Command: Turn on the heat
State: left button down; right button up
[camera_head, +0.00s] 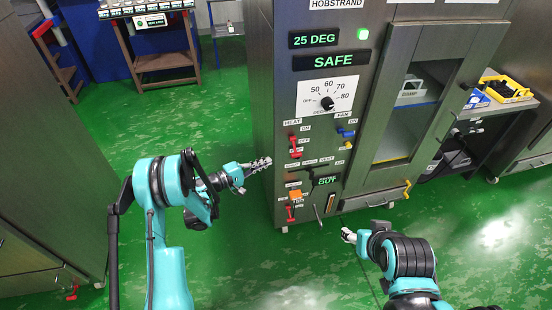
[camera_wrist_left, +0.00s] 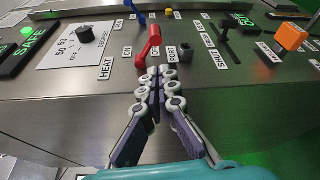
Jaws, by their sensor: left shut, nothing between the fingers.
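The HEAT switch is a red lever (camera_head: 296,152) on the front panel of the tall grey cabinet, beside ON and OFF labels. In the left wrist view the red lever (camera_wrist_left: 151,45) stands just beyond my fingertips. My left gripper (camera_head: 264,163) is shut and empty, to the left of the lever in the head view; its fingers (camera_wrist_left: 160,78) point at the panel. I cannot tell whether they touch the lever. My right gripper (camera_head: 347,235) is low in front of the cabinet, too small to read its fingers.
A dial (camera_head: 327,103) sits above the HEAT switch and a blue FAN lever (camera_head: 346,133) to its right. Displays read 25 DEG (camera_head: 314,40) and SAFE (camera_head: 333,61); a green lamp (camera_head: 363,34) is lit. An orange knob (camera_head: 295,195) is below. Green floor is open at left.

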aim_at(295, 148)
pick_arm(q)
jog(key=b+x, duration=0.2)
jog(key=x, duration=0.7)
jog(key=shift+w+d+b, duration=0.1)
jog(key=shift+d+b, duration=0.05)
jog(key=shift+b, duration=0.15)
